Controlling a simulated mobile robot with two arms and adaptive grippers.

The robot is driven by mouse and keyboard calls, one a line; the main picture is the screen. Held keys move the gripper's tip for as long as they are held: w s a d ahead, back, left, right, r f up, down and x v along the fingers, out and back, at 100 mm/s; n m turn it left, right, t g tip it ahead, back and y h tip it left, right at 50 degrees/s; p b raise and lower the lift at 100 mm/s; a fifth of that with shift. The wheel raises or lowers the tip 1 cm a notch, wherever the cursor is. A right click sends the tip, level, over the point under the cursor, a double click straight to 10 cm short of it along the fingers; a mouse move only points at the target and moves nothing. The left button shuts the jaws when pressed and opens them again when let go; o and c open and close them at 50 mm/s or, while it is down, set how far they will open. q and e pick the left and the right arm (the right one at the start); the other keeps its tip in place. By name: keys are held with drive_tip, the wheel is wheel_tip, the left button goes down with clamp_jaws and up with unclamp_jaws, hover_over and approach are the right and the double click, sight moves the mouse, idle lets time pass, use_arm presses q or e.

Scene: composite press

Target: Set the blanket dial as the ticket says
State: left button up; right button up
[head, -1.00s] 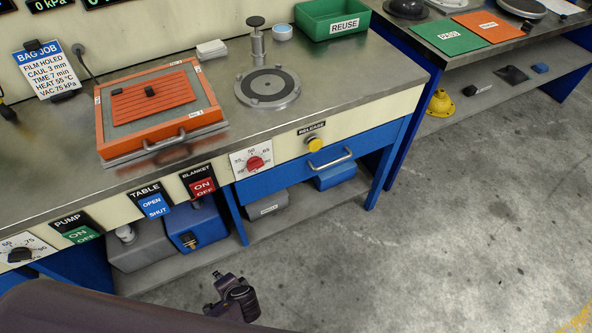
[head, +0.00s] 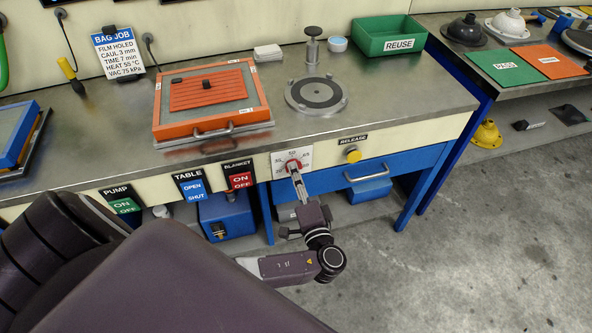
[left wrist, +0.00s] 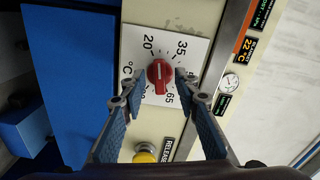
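My left gripper (head: 296,178) is at the knob. In the left wrist view its fingertips (left wrist: 159,84) are apart, one on each side of the knob, with small gaps visible. The ticket (head: 118,53) reads HEAT 55 °C. My right gripper is not in view.
The BLANKET ON/OFF switch (head: 240,177) is left of the dial. The yellow RELEASE button (head: 353,155) is to its right, and a blue drawer with a metal handle (head: 366,173) is below. An orange-framed press table (head: 210,97) sits on the bench above.

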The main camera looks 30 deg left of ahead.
use_arm(q)
drive_tip(key=shift+w+a, duration=0.45)
drive_tip(key=shift+a, duration=0.1)
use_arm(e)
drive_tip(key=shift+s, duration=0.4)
use_arm(q)
clamp_jaws()
